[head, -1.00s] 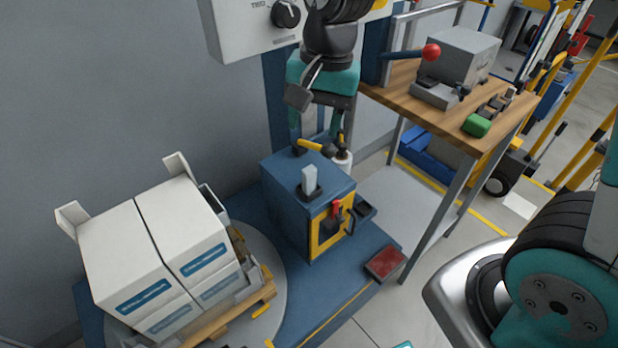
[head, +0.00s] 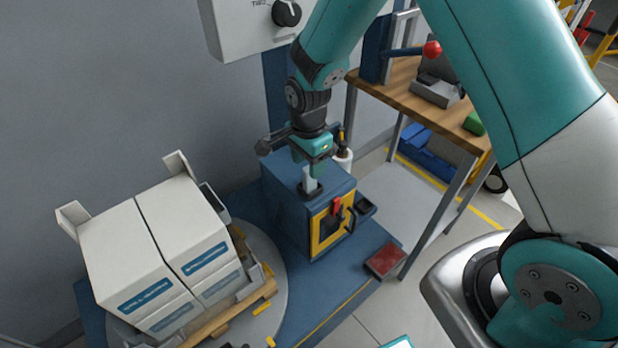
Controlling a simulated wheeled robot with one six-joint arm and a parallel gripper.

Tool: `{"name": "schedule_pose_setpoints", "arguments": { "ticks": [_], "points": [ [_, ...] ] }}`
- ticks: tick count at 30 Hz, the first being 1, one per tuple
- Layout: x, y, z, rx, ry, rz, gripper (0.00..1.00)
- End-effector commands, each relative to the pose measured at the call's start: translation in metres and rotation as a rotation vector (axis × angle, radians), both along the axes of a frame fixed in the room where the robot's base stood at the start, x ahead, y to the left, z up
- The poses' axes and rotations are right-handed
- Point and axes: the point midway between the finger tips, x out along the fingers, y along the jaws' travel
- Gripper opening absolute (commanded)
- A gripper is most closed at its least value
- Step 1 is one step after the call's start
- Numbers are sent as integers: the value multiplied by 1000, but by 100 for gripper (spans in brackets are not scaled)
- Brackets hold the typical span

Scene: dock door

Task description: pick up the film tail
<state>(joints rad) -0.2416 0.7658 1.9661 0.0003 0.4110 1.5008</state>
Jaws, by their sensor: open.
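The film tail (head: 309,180) is a small pale upright strip standing out of a dark slot on top of the blue box (head: 283,198). My gripper (head: 311,164) is directly above the tail, pointing down, with its jaws open. Its teal body hides the upper part of the tail. I cannot tell whether the fingers touch the tail or only stand around it.
White cartons (head: 160,245) stand on a pallet on the round turntable (head: 270,300) at left. A wooden bench (head: 402,97) with a red-knobbed lever (head: 432,49) is at right. A red pedal (head: 384,261) lies on the floor plate. A control panel hangs behind the arm.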

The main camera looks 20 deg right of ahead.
Motion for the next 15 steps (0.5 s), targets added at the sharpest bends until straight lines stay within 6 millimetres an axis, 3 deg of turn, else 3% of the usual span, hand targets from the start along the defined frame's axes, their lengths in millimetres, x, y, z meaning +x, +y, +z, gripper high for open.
{"name": "schedule_pose_setpoints", "arguments": {
  "ticks": [5,15],
  "points": [
    [0,0,-11,0,1,1,53],
    [2,-4,-56,0,0,3,53]
  ]
}}
